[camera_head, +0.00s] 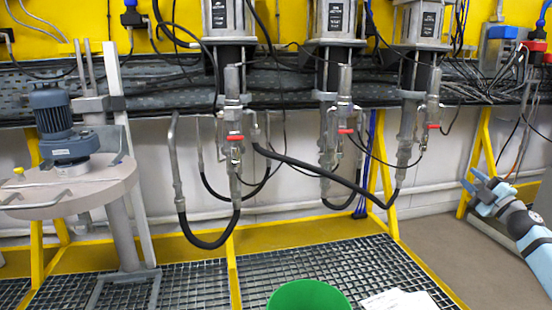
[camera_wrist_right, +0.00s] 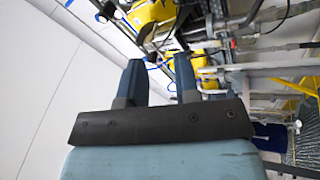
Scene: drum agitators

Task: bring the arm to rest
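My right arm comes in from the right edge in the head view, with its light blue links and its gripper (camera_head: 472,186) held in the air in front of the wall at the right. In the right wrist view, the two dark blue fingers of this gripper (camera_wrist_right: 160,76) stand apart with nothing between them. The gripper touches nothing that I can see. My left gripper and left arm are not in view.
Several pump units with hanging black hoses (camera_head: 208,243) line the back wall. A drum agitator with a grey-blue motor (camera_head: 53,112) stands at the left. A green round object (camera_head: 308,295) is at the bottom. A yellow frame post (camera_head: 478,160) stands beside the right gripper. Floor at right is clear.

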